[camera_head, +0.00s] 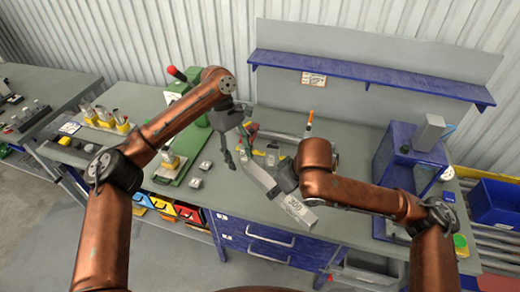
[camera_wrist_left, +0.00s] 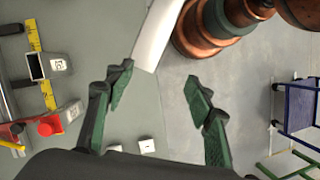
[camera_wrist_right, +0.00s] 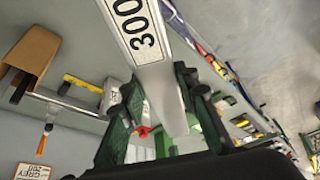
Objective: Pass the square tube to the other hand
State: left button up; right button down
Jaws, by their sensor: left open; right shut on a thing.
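The square tube (camera_head: 296,209) is a pale grey bar with a "300" label near its front end. It is held tilted above the workbench. My right gripper (camera_head: 284,176) is shut on it partway along; the right wrist view shows the tube (camera_wrist_right: 137,30) running between the fingers (camera_wrist_right: 158,95). My left gripper (camera_head: 238,150) is open near the tube's far end. In the left wrist view the tube's end (camera_wrist_left: 158,35) reaches in from the top, close to the left finger, with empty space between the fingertips (camera_wrist_left: 160,80).
Small metal blocks (camera_head: 196,183) lie near the front edge. A blue shelf (camera_head: 360,72) spans the back panel. A blue bin (camera_head: 495,203) stands at far right.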

pick_arm(q)
jog(key=m, duration=0.2)
send_near(269, 179)
jog(key=shift+w+a+r, duration=0.2)
jog(key=shift+a+r, duration=0.1)
jog(key=shift+r, duration=0.05)
jog(key=shift+s+d+f, duration=0.1)
jog(key=shift+s+d, duration=0.05)
jog(key=x, duration=1.1)
jog(key=shift+s+d+f, duration=0.1)
jog(key=shift+f, duration=0.1)
jog(key=shift+c, duration=0.3)
jog(key=c, duration=0.6)
jog(key=shift+d, duration=0.1)
grip_shut()
pick_arm(e)
jog(key=shift+s+a, duration=0.15)
jog(key=shift+a, duration=0.05)
pick_arm(q)
jog(key=shift+r, duration=0.1)
pick_arm(e)
jog(key=c, duration=1.7)
grip_release()
jog(key=shift+c, duration=0.2)
jog(key=o, duration=0.3)
jog(key=shift+o, duration=0.2)
jog(key=shift+d, duration=0.1)
